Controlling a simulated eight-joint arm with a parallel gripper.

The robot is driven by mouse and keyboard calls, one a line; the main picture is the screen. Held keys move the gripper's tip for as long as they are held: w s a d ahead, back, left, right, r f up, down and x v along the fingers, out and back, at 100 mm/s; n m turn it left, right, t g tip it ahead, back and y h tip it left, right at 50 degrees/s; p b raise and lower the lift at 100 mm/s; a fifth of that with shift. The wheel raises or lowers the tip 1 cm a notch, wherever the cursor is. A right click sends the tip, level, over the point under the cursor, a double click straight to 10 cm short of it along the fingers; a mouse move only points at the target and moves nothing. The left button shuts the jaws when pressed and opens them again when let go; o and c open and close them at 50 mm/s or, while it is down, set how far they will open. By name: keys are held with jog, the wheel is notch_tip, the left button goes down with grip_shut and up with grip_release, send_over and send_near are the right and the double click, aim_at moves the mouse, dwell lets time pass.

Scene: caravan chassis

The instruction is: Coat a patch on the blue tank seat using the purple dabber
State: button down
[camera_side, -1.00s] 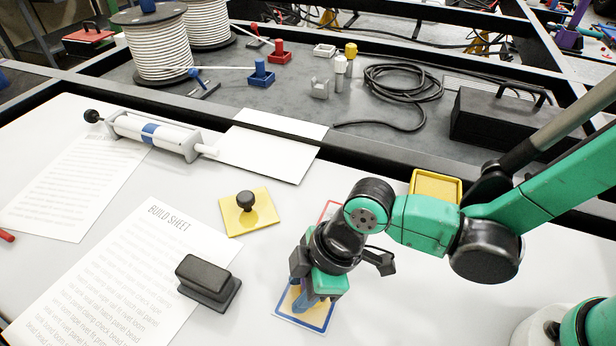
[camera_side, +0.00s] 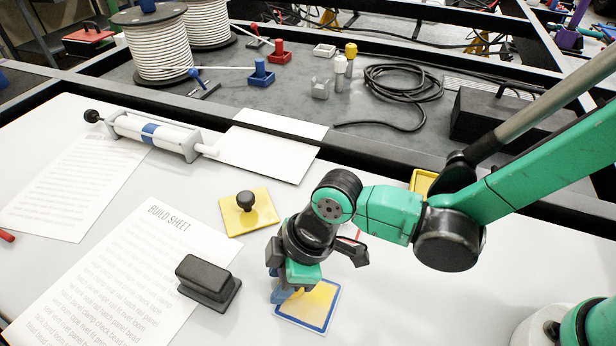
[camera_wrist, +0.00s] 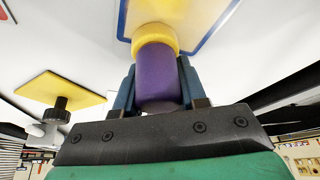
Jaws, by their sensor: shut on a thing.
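The blue tank seat is a blue-bordered card (camera_side: 310,312) on the white table, with a cream to yellow face. Its blue border also shows at the top of the wrist view (camera_wrist: 207,30). My gripper (camera_side: 282,294) is low at the seat's left edge. In the wrist view my gripper (camera_wrist: 158,88) is shut on the purple dabber (camera_wrist: 157,75), whose yellow tip (camera_wrist: 155,38) points away from me, toward the seat. Whether the tip touches the seat I cannot tell. The dabber is hidden behind the fingers in the side view. The seat's upper right face looks yellower.
A yellow plate with a black knob (camera_side: 247,208) lies left of my gripper. A black block (camera_side: 208,283) rests on the build sheet (camera_side: 150,270). A red-edged item (camera_side: 352,236) is mostly hidden behind my arm. A yellow tray (camera_side: 422,180) stands behind it.

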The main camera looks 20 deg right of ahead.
aim_at(313, 300)
jog(key=shift+w+a, duration=0.3)
jog(key=shift+w, duration=0.05)
jog(key=shift+w+d, duration=0.2)
jog(key=shift+w, duration=0.05)
jog(key=shift+s+d, duration=2.25)
jog(key=shift+d, duration=0.15)
jog(key=shift+w+a, duration=2.1)
jog(key=shift+w+a+r, duration=0.15)
jog(key=shift+a+r, duration=0.05)
jog(key=shift+r, duration=3.8)
